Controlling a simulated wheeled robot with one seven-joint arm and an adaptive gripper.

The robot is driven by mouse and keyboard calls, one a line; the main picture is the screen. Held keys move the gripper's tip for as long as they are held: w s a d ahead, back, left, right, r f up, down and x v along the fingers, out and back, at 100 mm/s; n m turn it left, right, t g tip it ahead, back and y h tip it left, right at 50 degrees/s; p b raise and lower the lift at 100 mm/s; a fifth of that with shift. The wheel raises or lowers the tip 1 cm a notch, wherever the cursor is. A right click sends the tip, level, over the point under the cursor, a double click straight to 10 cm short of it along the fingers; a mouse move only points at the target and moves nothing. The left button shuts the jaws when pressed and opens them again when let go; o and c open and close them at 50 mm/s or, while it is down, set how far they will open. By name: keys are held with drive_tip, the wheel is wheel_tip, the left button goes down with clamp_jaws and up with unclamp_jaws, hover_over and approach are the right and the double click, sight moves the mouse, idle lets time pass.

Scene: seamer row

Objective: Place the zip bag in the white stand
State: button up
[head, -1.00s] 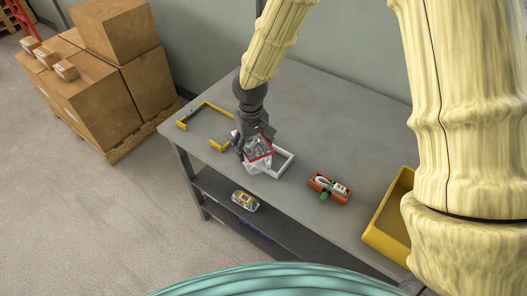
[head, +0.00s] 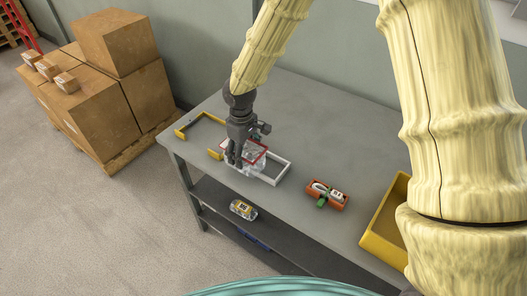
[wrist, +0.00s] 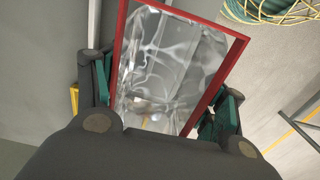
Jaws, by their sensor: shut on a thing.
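The zip bag is clear and crinkled with a red edge; it shows in the head view (head: 256,158) and fills the middle of the wrist view (wrist: 170,75). My gripper (head: 236,158) is shut on it, with green finger pads at both sides of the bag in the wrist view (wrist: 165,100). The white stand (head: 278,174) is a low open frame on the grey bench. The bag is over the left part of this stand and hides it there. I cannot tell whether the bag touches the stand or the bench.
A yellow frame (head: 188,124) lies just left of my gripper. An orange holder (head: 320,205) with small items and a yellow bin (head: 375,243) stand to the right. The back of the bench (head: 330,125) is clear. A lower shelf holds a yellow-and-clear item (head: 243,209).

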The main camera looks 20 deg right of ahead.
sight(263, 147)
drive_tip(key=d, duration=0.2)
drive_tip(key=d+p, duration=0.1)
drive_tip(key=d, duration=0.3)
drive_tip(key=shift+w+d+f+p, duration=0.15)
drive_tip(key=shift+w+d+p, duration=0.1)
drive_tip(key=shift+p, duration=0.1)
drive_tip(key=shift+d+f, duration=0.15)
drive_tip(key=shift+f, duration=0.05)
drive_tip(key=shift+f+p, duration=0.75)
drive_tip(key=shift+f, duration=0.85)
drive_tip(key=shift+f, duration=0.15)
drive_tip(key=o, duration=1)
wheel_tip(263, 147, up, 12)
drive_tip(key=b, duration=0.2)
